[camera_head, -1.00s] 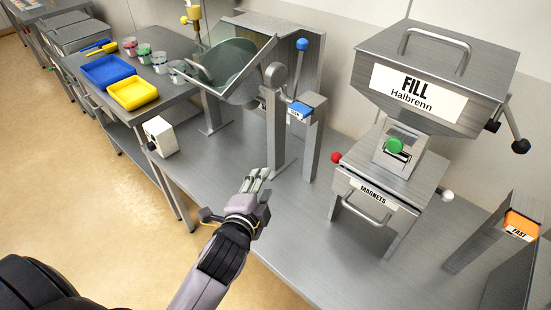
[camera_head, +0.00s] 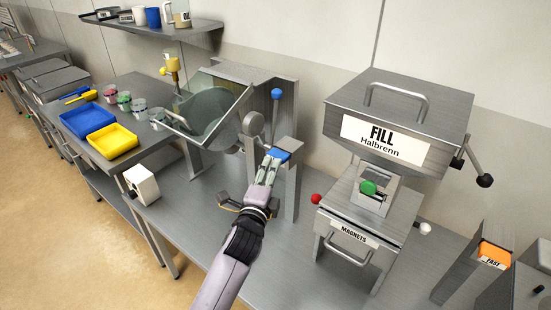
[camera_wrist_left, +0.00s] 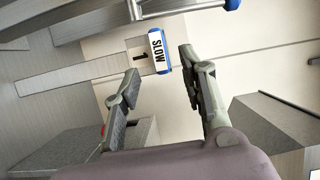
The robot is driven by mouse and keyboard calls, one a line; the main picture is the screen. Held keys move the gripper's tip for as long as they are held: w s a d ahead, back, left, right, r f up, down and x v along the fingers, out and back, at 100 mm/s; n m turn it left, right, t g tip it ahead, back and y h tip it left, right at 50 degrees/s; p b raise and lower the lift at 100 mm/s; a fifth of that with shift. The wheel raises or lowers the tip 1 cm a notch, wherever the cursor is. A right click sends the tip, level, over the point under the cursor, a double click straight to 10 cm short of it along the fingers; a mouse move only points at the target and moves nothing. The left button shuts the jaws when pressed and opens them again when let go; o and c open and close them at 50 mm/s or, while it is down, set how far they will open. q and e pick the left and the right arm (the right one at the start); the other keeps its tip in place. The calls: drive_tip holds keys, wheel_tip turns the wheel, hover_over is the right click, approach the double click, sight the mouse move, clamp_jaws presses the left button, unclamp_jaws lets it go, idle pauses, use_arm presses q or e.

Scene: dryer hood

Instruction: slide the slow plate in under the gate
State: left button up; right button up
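The slow plate (camera_head: 278,154) shows as a blue end on top of a grey post (camera_head: 291,190). In the left wrist view the plate (camera_wrist_left: 159,52) has a blue edge and a white label reading SLOW. My left gripper (camera_head: 269,160) is just in front of the plate. In the left wrist view the gripper (camera_wrist_left: 159,60) is open, with the plate's end between and beyond its fingertips, apparently not gripped. I cannot tell for certain which part is the gate; a grey housing with a green knob (camera_head: 368,187) sits under the FILL hopper (camera_head: 400,115). My right gripper is out of view.
A lever with a blue knob (camera_head: 276,94) stands behind the post. The MAGNETS drawer (camera_head: 347,233) and a red knob (camera_head: 316,199) are to the right. An orange FAST plate (camera_head: 495,254) is on another post. A white box (camera_head: 142,185) stands at the left.

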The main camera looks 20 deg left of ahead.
sight(284, 151)
use_arm(q)
drive_tip(key=shift+w+a+p, duration=0.15)
drive_tip(key=shift+w+p, duration=0.25)
drive_tip(key=shift+w, duration=2.3)
clamp_jaws()
